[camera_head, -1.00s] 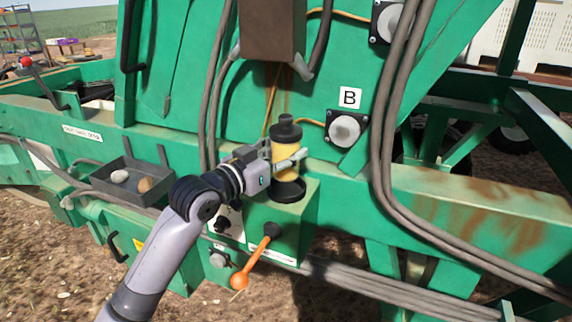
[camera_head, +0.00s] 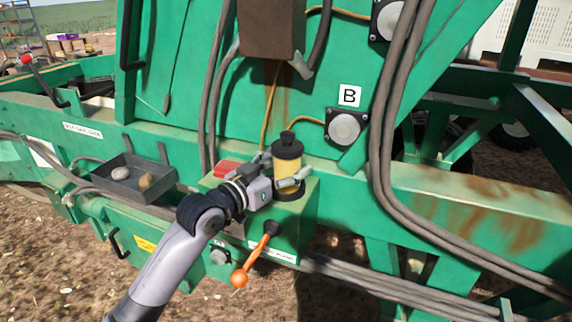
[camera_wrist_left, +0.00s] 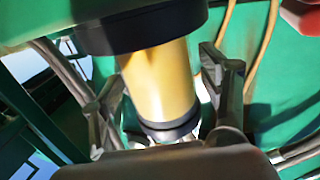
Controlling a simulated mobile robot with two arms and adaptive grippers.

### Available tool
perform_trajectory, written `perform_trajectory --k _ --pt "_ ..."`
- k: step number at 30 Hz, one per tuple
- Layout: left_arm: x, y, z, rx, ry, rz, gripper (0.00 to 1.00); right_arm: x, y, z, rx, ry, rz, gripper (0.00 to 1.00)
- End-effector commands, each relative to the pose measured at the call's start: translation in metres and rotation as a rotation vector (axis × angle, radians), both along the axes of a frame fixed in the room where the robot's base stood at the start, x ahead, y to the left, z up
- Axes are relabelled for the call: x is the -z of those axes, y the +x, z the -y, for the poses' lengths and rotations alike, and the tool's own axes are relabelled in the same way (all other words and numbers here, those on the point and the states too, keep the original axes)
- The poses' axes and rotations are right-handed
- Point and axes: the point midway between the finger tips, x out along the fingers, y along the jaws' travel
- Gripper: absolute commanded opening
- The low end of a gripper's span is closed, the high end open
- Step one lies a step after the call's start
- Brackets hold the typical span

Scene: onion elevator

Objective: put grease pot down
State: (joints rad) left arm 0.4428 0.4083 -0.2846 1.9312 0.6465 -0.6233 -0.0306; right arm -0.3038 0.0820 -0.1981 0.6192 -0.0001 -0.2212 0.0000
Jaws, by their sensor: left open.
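The grease pot (camera_head: 287,172) is a yellow cylinder with a black knobbed cap. It stands upright in the black ring holder (camera_head: 291,195) on top of the green box (camera_head: 302,218). In the left wrist view the pot's yellow body (camera_wrist_left: 160,85) fills the middle. My left gripper (camera_head: 279,171) is open, with one finger on each side of the pot. In the wrist view its fingers (camera_wrist_left: 165,105) flank the yellow body; whether they touch it is hard to tell. My right gripper is not in view.
An orange-knobbed lever (camera_head: 254,256) sticks out from the green box's front. A dark tray (camera_head: 122,183) with stones is at left. A red part (camera_head: 228,168) sits behind my gripper. Thick grey cables (camera_head: 385,130) hang at right.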

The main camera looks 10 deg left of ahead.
Motion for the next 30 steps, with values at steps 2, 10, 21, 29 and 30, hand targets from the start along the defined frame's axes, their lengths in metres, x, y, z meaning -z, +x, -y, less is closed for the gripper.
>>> perform_trajectory --k 2,10,21,29,30 --pt "0.000 0.000 0.000 0.000 0.000 0.000 0.69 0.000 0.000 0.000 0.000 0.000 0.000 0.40" --pt "0.001 -0.007 -0.004 -0.001 0.001 0.000 0.69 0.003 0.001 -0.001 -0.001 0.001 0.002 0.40" --pt "0.003 -0.072 -0.041 -0.002 0.005 0.001 0.69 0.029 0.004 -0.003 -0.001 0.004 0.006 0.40" --pt "0.000 -0.101 -0.057 0.000 0.000 -0.001 0.69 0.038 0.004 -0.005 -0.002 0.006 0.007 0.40" --pt "0.000 -0.103 -0.058 -0.001 0.000 -0.001 0.69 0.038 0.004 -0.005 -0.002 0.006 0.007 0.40"
